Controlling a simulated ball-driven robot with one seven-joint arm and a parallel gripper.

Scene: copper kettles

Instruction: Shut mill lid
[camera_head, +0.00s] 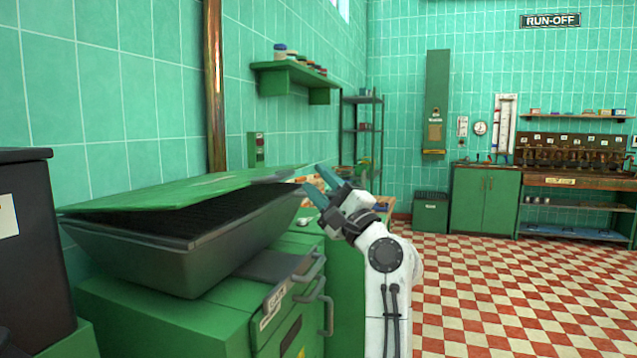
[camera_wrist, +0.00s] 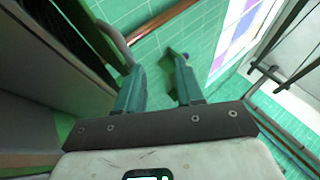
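The mill is a green cabinet (camera_head: 165,318) with a grey hopper (camera_head: 215,235) on top, at the left of the head view. Its green lid (camera_head: 185,190) is raised at a low slant over the hopper, leaving a dark gap along the near side. My gripper (camera_head: 317,184) is just right of the lid's right end, its two teal fingers apart with nothing between them. I cannot tell whether a finger touches the lid. In the wrist view my gripper (camera_wrist: 155,62) shows a clear gap between the fingers, and a dark opening with a curved rim lies left of them.
A dark bin (camera_head: 28,250) stands at the left edge. A green wall shelf (camera_head: 290,78) with jars and a copper pipe (camera_head: 214,90) are behind the mill. Grey handles (camera_head: 318,285) jut from the cabinet's right side. The checkered floor (camera_head: 490,290) to the right is clear.

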